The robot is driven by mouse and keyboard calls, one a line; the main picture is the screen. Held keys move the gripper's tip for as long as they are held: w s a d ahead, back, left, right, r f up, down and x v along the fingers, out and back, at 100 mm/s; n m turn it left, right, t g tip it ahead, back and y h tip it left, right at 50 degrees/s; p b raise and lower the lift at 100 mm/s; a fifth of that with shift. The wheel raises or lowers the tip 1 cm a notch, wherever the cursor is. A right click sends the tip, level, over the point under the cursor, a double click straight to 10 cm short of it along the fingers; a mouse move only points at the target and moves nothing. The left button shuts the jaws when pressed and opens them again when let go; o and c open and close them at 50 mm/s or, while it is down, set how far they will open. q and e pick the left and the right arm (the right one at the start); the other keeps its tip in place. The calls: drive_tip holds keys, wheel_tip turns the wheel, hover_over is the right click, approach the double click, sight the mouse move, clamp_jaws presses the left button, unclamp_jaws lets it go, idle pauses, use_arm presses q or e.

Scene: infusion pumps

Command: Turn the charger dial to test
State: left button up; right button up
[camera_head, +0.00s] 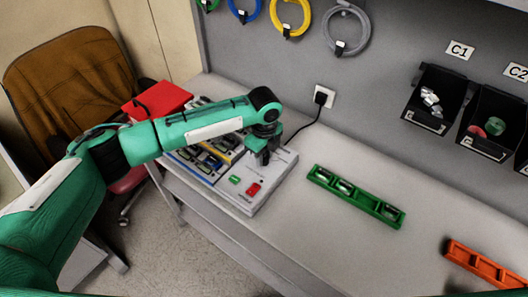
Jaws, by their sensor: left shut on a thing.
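The charger (268,197) is a pale box on the bench with a green button or light and a red switch on its front part. Batteries or modules sit in its blue and yellow bays (205,160) at its left. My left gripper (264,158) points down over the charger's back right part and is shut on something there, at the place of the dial. The dial is hidden by the fingers, so its setting cannot be read. My right gripper is not in view.
A green tray (370,208) with a few items lies right of the charger. An orange tray (485,266) is at the right edge. Black bins (436,97) and coiled cables (291,16) hang on the wall. A black cord runs to a wall socket (322,99). A red box (157,99) stands behind my arm.

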use_arm(q)
drive_tip(key=n+p, duration=0.3)
drive_tip(key=n, duration=0.1)
drive_tip(key=shift+r, duration=0.2)
drive_tip(key=shift+f+n+p, duration=0.1)
drive_tip(key=shift+n+p, duration=1.4)
drive_tip(key=shift+n, duration=0.3)
drive_tip(key=o, duration=1)
drive_tip(key=shift+c, duration=0.2)
wheel_tip(320, 180, up, 14)
drive_tip(key=b, duration=0.4)
drive_tip(key=shift+f, duration=0.15)
drive_tip(key=shift+f, duration=0.1)
